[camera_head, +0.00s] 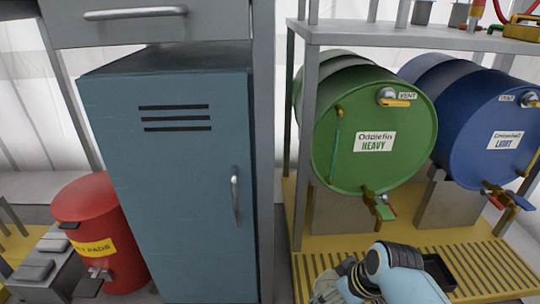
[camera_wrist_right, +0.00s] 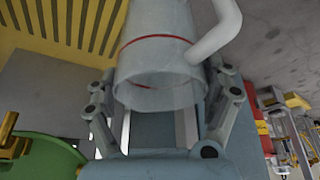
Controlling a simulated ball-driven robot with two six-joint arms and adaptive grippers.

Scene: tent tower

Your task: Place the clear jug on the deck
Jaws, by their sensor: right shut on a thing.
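The clear jug (camera_wrist_right: 160,65) is a translucent grey vessel with a red line around it and a pale handle. It fills the top middle of the right wrist view. My right gripper (camera_wrist_right: 160,92) is shut on it, one finger on each side. In the head view the right gripper (camera_head: 345,281) is low, right of centre, with a bit of the jug (camera_head: 326,288) showing beside it. The yellow slatted deck (camera_head: 470,262) lies under and in front of the drums; its slats also show in the right wrist view (camera_wrist_right: 62,22). My left gripper is out of view.
A green drum (camera_head: 340,160) and a blue drum (camera_head: 475,135) lie on stands, their taps projecting forward. A small black tray (camera_head: 440,270) is by my right wrist. A blue locker (camera_head: 170,200) and red bin (camera_head: 105,235) stand left.

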